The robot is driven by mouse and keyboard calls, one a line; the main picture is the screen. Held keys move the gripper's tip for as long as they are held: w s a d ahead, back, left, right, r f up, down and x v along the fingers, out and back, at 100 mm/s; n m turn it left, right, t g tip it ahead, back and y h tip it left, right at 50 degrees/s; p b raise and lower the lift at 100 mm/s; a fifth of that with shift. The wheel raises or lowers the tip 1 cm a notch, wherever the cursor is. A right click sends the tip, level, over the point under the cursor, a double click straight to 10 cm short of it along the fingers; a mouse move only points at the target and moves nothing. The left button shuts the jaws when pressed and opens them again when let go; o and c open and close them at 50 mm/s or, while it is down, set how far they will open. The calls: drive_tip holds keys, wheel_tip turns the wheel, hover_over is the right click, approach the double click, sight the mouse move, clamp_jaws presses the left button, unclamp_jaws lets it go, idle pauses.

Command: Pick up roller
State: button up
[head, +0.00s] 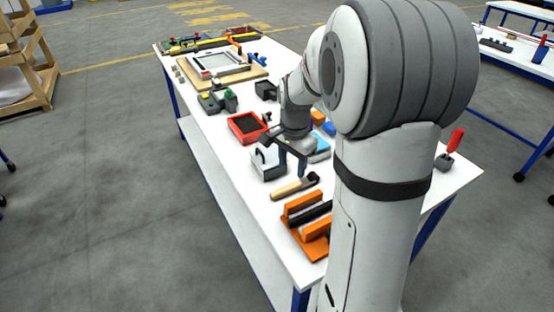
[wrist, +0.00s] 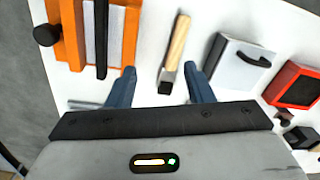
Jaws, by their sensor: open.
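The roller (head: 292,188) has a pale wooden handle and a black head, and lies on the white table near its front end. In the wrist view the roller (wrist: 175,51) lies with its dark head between and beyond my fingertips and its handle pointing away. My gripper (head: 293,167) points down just behind the roller in the head view, its blue fingers apart. In the wrist view my gripper (wrist: 159,72) is open and empty, with no finger visibly touching the roller. The exact height of the fingers above the table is hard to tell.
An orange fixture (head: 305,225) with a dark bar stands at the table's front corner, left of the roller in the wrist view (wrist: 73,30). A white-grey box with a black handle (wrist: 240,62) and a red tray (wrist: 293,86) lie to its right. Bare table surrounds the roller.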

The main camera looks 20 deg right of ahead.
sight(295, 183)
drive_tip(key=w+d+f+m, duration=0.2)
drive_tip(key=f, duration=0.1)
drive_tip(key=w+d+f+m, duration=0.1)
drive_tip(key=w, duration=0.1)
drive_tip(key=shift+f+g, duration=0.3)
drive_tip(key=shift+f, duration=0.1)
drive_tip(key=shift+w+d+f+p, duration=0.1)
drive_tip(key=shift+w+f+p, duration=0.1)
drive_tip(key=shift+f, duration=1.05)
drive_tip(key=shift+w+f+p, duration=0.15)
drive_tip(key=shift+f+p, duration=0.05)
drive_tip(key=shift+f, duration=1.1)
drive_tip(key=shift+w+d+f+p, duration=0.1)
drive_tip(key=shift+w+f+p, duration=0.1)
drive_tip(key=shift+f, duration=1.05)
clamp_jaws()
